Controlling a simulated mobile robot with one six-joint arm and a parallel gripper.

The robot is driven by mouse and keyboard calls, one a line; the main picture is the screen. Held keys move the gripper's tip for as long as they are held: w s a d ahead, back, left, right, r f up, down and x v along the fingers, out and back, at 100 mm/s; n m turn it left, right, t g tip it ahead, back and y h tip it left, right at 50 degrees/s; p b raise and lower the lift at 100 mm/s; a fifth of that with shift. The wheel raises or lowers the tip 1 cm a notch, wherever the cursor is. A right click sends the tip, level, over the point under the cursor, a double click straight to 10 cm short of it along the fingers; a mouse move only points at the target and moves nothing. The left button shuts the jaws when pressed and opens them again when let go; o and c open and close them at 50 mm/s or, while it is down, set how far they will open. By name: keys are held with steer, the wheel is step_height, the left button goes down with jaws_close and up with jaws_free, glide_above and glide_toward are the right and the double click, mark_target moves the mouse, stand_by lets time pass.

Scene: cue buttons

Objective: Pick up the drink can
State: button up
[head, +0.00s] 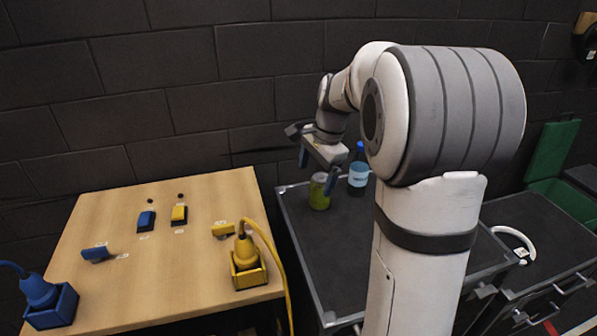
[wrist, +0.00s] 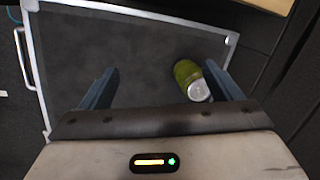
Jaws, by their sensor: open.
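The drink can (head: 319,192) is green-yellow with a silver end and stands on the dark top of a grey cart (head: 330,262). In the wrist view the can (wrist: 188,78) lies between the fingers, close to the right finger and far from the left one. My gripper (head: 318,172) is open and empty, above the can in the head view. In the wrist view my gripper (wrist: 160,88) points down at the cart top. I cannot tell whether the right finger touches the can.
A blue bottle (head: 358,174) with a pale label stands on the cart, right of the can. A wooden table (head: 160,262) with blue and yellow buttons and plug-like devices is at left. A dark brick wall (head: 170,100) is behind. The cart's front is clear.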

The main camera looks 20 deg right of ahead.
mark_target(325, 178)
steer(key=w+d+f+m, duration=0.2)
steer(key=w, duration=0.1)
steer(key=w+d+f+m, duration=0.3)
steer(key=w, duration=0.1)
steer(key=w+d+f+m+y, duration=0.1)
steer(key=w+d+f+m, duration=0.1)
steer(key=w+f, duration=0.1)
steer(key=shift+w+d, duration=0.15)
steer(key=shift+w+d+f+m, duration=0.1)
steer(key=shift+w+f+m, duration=0.05)
steer(key=shift+f+m, duration=0.25)
steer(key=p+x, duration=0.1)
steer(key=x, duration=0.6)
steer(key=shift+w+f, duration=0.15)
steer(key=shift+f, duration=0.05)
steer(key=shift+c, duration=0.3)
steer(key=c, duration=1)
